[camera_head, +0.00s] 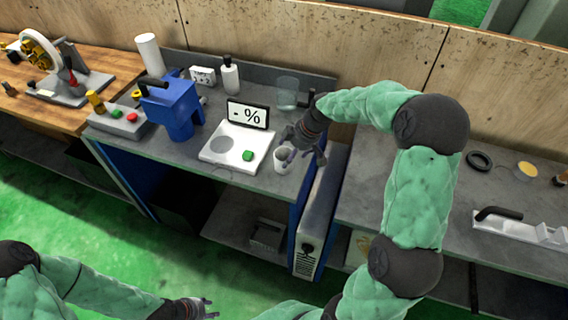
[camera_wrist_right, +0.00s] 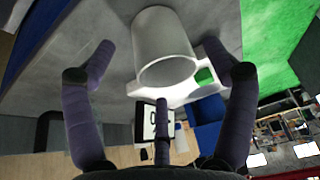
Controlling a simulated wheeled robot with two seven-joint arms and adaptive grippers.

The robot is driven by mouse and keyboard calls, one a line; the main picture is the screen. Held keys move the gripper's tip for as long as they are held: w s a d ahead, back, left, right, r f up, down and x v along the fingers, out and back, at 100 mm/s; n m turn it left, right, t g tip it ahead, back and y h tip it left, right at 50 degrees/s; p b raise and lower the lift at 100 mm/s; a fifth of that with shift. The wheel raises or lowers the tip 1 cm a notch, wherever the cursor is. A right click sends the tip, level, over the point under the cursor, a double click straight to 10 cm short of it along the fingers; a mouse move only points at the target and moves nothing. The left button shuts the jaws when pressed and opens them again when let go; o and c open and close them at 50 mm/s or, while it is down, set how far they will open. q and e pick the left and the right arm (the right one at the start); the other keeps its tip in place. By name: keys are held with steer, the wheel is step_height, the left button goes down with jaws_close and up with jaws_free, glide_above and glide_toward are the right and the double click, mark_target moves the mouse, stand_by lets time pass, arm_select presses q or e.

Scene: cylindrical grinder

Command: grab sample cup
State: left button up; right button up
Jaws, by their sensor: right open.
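The sample cup (camera_head: 283,158) is a small whitish cup standing on the grey bench, just right of the white scale. In the right wrist view the cup (camera_wrist_right: 165,55) shows large, its open mouth facing the camera, between the spread fingers. My right gripper (camera_head: 307,148) is at the cup, close to its right side in the head view. In the right wrist view the right gripper (camera_wrist_right: 162,75) is open, with a gap between cup and fingers on both sides. My left gripper (camera_head: 208,309) is low at the bottom of the head view, away from the bench; its fingers are too small to judge.
The bench's front edge is close to the cup.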

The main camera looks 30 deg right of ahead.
mark_target(285, 157)
steer(key=b+x, duration=0.1)
steer(key=x, duration=0.3)
steer(key=shift+w+a, duration=0.15)
steer(key=shift+w, duration=0.1)
steer(key=shift+r, duration=0.1)
steer(key=c, duration=1.1)
steer(key=shift+r, duration=0.1)
